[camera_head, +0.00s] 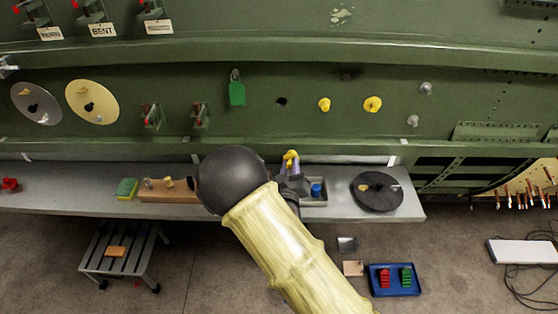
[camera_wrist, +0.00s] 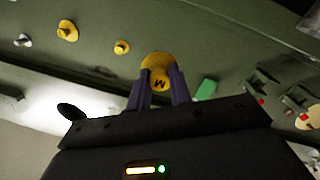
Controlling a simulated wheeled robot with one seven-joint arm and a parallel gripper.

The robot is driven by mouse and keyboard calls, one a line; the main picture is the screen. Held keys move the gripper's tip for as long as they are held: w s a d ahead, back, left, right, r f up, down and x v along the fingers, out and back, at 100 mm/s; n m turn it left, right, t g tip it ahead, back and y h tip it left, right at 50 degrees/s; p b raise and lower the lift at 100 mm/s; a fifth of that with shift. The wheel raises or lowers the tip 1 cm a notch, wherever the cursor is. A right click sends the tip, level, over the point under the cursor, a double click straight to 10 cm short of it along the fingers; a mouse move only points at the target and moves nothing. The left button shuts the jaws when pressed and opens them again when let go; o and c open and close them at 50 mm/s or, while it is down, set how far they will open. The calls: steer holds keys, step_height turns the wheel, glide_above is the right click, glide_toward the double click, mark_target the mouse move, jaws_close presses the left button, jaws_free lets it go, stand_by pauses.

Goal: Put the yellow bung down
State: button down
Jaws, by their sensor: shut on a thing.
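A yellow bung (camera_wrist: 158,68) marked with a dark letter is held between the two fingers of my gripper (camera_wrist: 159,90) in the wrist view. In the head view the bung (camera_head: 290,157) shows at the tip of my gripper (camera_head: 293,172). My gripper is shut on it, above the grey bench (camera_head: 338,207) and close to the green fuselage side. My arm hides part of the bench. Two other yellow bungs (camera_head: 324,104) (camera_head: 372,104) sit in the green panel.
A grey tray (camera_head: 318,203) with a blue item (camera_head: 316,190) stands beside my gripper. A dark disc (camera_head: 377,192) lies on the bench to the right. A wooden block (camera_head: 170,194) and green sponge (camera_head: 126,188) lie left. An open dark hole (camera_head: 281,101) shows in the panel.

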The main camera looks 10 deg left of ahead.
steer(key=s+d+f+h+b, duration=0.1)
steer(key=s+d+f+b, duration=0.1)
steer(key=d+f, duration=1.1)
steer(key=s+d+f+m+h+b, duration=0.1)
steer(key=s+d+f+b, duration=0.2)
steer(key=d+f, duration=1)
steer(key=shift+s+d+h, duration=0.3)
steer(key=shift+s+d, duration=0.35)
steer(key=shift+d, duration=0.2)
steer(key=shift+f, duration=0.1)
